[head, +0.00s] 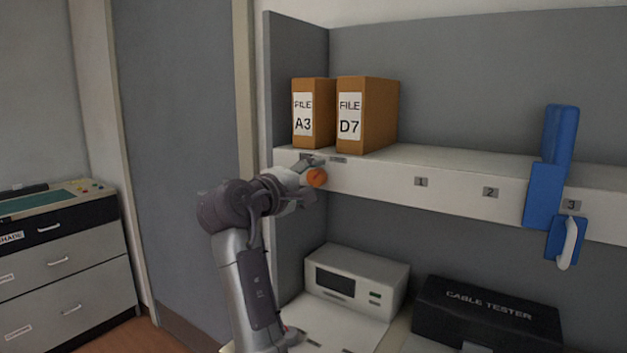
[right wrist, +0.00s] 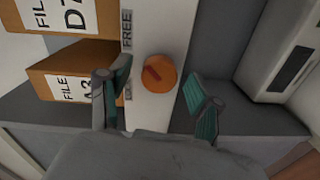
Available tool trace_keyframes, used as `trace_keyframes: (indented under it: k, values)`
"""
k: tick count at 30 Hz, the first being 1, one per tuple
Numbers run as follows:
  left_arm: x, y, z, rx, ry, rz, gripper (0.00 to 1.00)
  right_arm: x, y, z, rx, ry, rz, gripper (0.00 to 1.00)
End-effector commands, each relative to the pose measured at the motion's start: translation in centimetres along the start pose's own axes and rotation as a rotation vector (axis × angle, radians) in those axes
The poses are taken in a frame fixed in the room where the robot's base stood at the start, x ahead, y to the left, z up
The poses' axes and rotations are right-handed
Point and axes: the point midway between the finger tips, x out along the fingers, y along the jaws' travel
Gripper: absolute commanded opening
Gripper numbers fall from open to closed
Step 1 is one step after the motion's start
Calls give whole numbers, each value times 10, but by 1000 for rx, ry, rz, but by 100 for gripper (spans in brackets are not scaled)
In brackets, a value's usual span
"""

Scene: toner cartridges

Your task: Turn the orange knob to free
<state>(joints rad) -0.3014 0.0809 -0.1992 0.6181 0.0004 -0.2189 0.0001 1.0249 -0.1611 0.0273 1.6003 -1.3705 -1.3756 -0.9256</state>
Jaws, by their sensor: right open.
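The orange knob (head: 317,177) sits on the white front edge of the shelf, below the file boxes. In the right wrist view the knob (right wrist: 166,78) is round with a dark red mark slanting toward its upper left. A second label below FREE is mostly hidden by a finger. My right gripper (head: 309,181) is open at the knob. In the right wrist view its fingers (right wrist: 158,76) stand on either side of the knob, with gaps visible. My left gripper is out of view.
File boxes A3 (head: 315,114) and D7 (head: 372,114) stand on the shelf (head: 440,168) just above the knob. A white device (head: 356,279) and a black cable tester case (head: 487,312) sit below. Blue holders (head: 545,195) hang at the right.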

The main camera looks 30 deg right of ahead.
Motion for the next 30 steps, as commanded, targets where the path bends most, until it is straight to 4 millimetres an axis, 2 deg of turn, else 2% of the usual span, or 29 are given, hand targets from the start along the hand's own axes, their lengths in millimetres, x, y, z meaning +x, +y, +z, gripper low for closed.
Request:
trace_keyframes:
  k: [9, 15, 21, 30]
  values:
    - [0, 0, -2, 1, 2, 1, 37, -65, -1, -1, 1, 4, -3, 64]
    - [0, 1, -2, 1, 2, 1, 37, -98, -1, -1, 0, 3, -2, 64]
    - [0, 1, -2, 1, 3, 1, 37, -111, -1, 0, 0, 1, -2, 64]
    - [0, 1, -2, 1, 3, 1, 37, -112, -1, 0, 0, 0, -1, 64]
